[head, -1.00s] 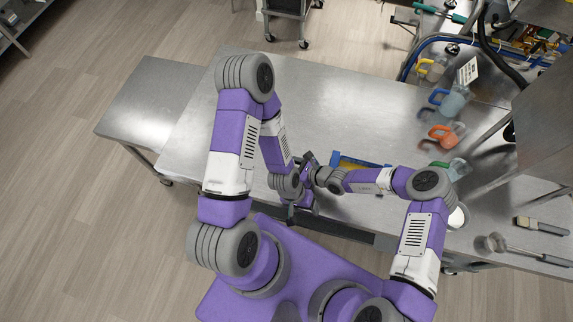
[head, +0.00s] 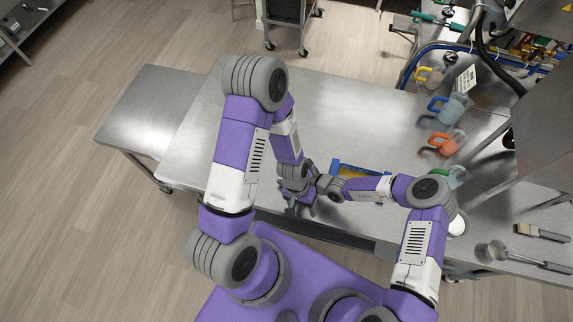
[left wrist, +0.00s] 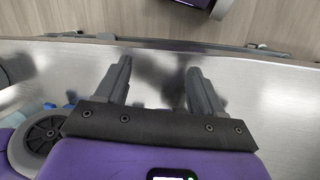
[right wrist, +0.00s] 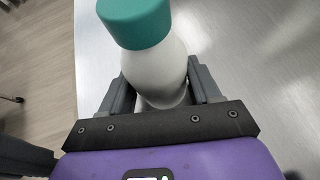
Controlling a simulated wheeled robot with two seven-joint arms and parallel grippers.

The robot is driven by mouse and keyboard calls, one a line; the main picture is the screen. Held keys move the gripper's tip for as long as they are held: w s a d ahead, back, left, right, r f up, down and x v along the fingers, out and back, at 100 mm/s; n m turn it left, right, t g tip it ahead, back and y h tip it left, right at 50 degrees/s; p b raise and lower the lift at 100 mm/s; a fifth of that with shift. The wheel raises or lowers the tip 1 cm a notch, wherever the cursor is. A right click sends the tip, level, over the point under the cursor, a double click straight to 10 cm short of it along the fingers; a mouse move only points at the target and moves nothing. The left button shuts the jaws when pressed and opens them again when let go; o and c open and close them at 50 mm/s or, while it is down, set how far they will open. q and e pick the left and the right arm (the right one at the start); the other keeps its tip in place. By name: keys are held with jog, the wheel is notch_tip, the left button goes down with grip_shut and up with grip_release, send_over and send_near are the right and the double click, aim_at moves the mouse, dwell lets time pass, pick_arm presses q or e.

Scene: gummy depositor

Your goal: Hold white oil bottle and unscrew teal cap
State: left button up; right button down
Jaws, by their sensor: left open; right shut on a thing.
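The white oil bottle (right wrist: 157,75) stands out in the right wrist view, with the teal cap (right wrist: 135,20) on its top. My right gripper (right wrist: 160,70) is shut on the bottle's body, with one finger on each side, below the cap. In the head view the bottle and cap are hidden among the two grippers and arms. My left gripper (head: 300,207) is near the table's front edge, just in front of the right one. In the left wrist view its fingers (left wrist: 158,68) are spread, with only bare metal table between them.
The steel table (head: 350,110) is clear behind my arms. A blue tray (head: 352,168) lies near the right forearm. Jugs with orange (head: 446,142), blue (head: 449,105) and green handles stand at the right. A brush (head: 541,233) and a ladle (head: 497,250) lie far right.

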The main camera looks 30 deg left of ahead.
pick_arm(q)
jog(key=w+a+r+y, duration=0.1)
jog(key=w+a+r, duration=0.2)
jog(key=r, duration=0.1)
jog(key=w+a+r+n+y, duration=0.1)
jog(key=w+a+r, duration=0.2)
jog(key=a+r, duration=0.1)
jog(key=w+a+r+t+y, duration=0.1)
jog(key=w+a+r, duration=0.1)
jog(key=a+r, duration=0.2)
jog(key=shift+w+r+n, duration=0.4)
jog(key=shift+r, duration=0.3)
jog(key=shift+w+a, duration=0.1)
jog(key=shift+f, duration=4.45)
grip_shut()
